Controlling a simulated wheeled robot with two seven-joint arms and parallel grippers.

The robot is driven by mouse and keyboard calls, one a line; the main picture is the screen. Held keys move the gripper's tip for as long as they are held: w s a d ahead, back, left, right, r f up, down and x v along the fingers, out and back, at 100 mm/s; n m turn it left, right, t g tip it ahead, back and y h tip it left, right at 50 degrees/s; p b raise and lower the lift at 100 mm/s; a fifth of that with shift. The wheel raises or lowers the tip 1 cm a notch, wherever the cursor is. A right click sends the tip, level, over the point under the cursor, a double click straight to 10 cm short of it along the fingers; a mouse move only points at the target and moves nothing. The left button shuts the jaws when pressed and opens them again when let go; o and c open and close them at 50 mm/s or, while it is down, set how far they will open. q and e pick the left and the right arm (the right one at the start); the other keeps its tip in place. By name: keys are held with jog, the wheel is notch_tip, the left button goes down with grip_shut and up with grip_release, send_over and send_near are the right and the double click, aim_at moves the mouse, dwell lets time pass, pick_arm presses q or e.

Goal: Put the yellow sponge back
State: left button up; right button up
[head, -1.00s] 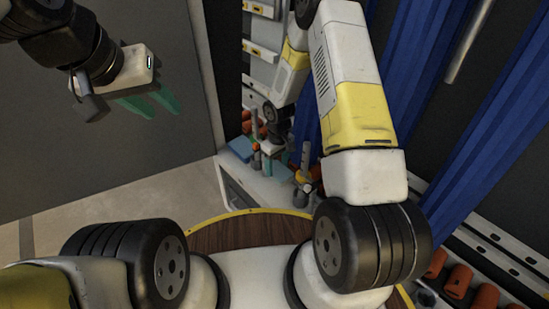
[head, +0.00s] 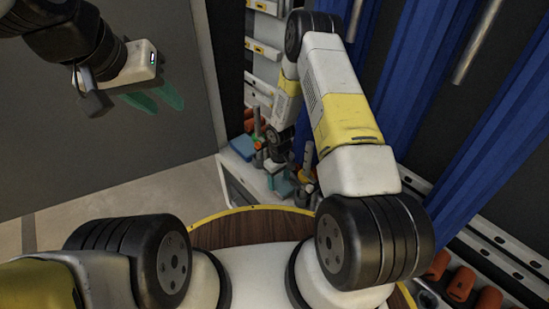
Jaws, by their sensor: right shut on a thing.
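My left gripper (head: 158,103), with teal fingers, hangs at the upper left in front of a dark grey panel. Its fingers are apart, with nothing between them. My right gripper (head: 282,185) is far off, low over the white worktop beyond my base. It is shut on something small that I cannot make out. A small yellow-orange patch (head: 305,177) shows just right of it. I cannot tell whether this is the yellow sponge. No other sponge-like yellow thing is clearly visible.
The worktop (head: 250,178) is crowded around my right gripper. A blue block (head: 243,147) and orange-red items stand on it. Blue curtains (head: 405,75) hang to the right of my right arm. Orange items (head: 460,283) sit on a rack at the lower right.

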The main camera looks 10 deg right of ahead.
jog(key=o, duration=1.3)
notch_tip(320, 180, up, 12)
notch_tip(320, 180, up, 14)
jog(key=m+t, duration=0.1)
jog(key=m, duration=0.1)
send_over(279, 183)
jog(key=d, duration=0.2)
jog(key=s+d+r+m+t, duration=0.1)
jog(key=s+r, duration=0.1)
jog(key=r, duration=0.4)
jog(key=s+d+r+t, duration=0.1)
jog(key=s+r, duration=0.2)
jog(key=r, duration=0.3)
jog(key=s+r+m+t+y, duration=0.2)
jog(key=s+r+m+t, duration=0.1)
jog(key=s+r, duration=1.1)
jog(key=s, duration=0.4)
jog(key=shift+r, duration=0.25)
jog(key=shift+a, duration=0.1)
